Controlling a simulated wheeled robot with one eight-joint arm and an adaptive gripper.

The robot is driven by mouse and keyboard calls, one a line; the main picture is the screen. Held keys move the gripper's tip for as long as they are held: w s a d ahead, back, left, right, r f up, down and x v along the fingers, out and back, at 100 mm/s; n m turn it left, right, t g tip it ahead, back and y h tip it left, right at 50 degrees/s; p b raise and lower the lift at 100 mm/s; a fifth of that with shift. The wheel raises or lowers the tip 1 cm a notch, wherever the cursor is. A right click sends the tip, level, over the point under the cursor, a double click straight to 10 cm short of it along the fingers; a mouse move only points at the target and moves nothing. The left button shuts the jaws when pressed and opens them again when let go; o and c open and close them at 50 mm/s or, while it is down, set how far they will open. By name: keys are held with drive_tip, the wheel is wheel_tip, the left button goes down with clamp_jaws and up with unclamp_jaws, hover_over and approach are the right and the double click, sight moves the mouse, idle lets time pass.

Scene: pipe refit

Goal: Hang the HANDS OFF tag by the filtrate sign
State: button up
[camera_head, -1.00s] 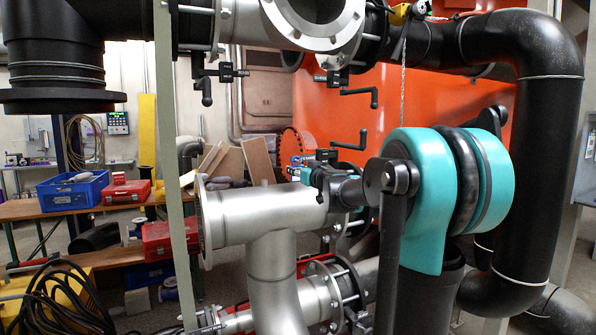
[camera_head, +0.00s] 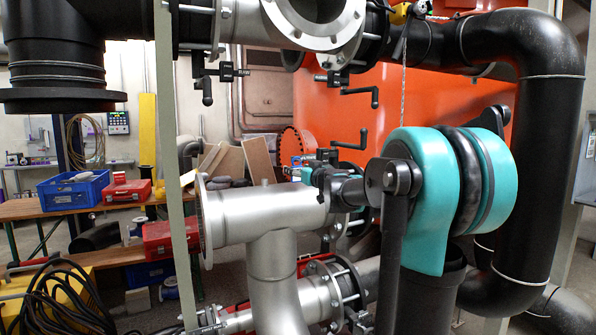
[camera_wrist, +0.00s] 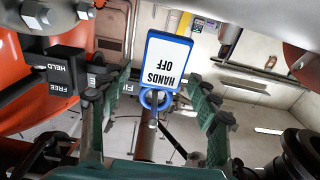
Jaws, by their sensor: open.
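The HANDS OFF tag (camera_wrist: 166,62) is a white plate with a blue border and black letters, upside down in the wrist view. Its blue ring (camera_wrist: 156,99) lies at the end of a dark rod; I cannot tell if it hangs on it. My gripper (camera_wrist: 151,100) is open, with a teal finger on either side of the ring and a gap to each. In the head view my gripper (camera_head: 308,170) is small, above the grey pipe tee. A black sign (camera_wrist: 129,88) beside the tag shows only "FI"; the left finger and tag hide parts around it.
Black FREE and HELD signs (camera_wrist: 68,70) stand left in the wrist view. A grey pipe tee (camera_head: 262,212) and black pipes (camera_head: 548,160) crowd the head view. A RAW sign (camera_head: 234,72) hangs by a valve handle. A blue crate (camera_head: 72,190) stands on the bench.

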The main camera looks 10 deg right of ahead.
drive_tip(key=v, duration=1.1)
drive_tip(key=shift+s, duration=0.35)
drive_tip(key=shift+d, duration=0.15)
drive_tip(key=shift+v, duration=2.5)
drive_tip(key=s+a+f+g, duration=0.2)
drive_tip(key=s+a+f, duration=0.1)
drive_tip(key=f, duration=0.5)
drive_tip(key=s+a+f+g, duration=0.3)
drive_tip(key=s+f, duration=0.1)
drive_tip(key=f, duration=0.3)
drive_tip(key=s+a+f+g, duration=0.2)
drive_tip(key=s+a+f, duration=0.1)
drive_tip(key=f, duration=0.5)
drive_tip(key=s+d+f+m+g+h, duration=0.1)
drive_tip(key=s+d+f+g+h, duration=0.1)
drive_tip(key=s+f, duration=0.6)
drive_tip(key=s+d+f+m+g+h, duration=0.2)
drive_tip(key=s+d+f, duration=0.4)
drive_tip(key=s+f, duration=0.3)
wheel_tip(320, 180, down, 3)
drive_tip(key=shift+s+d+f+m+g+h, duration=0.2)
drive_tip(key=shift+f+m+g+h, duration=0.1)
drive_tip(key=shift+g+h, duration=0.6)
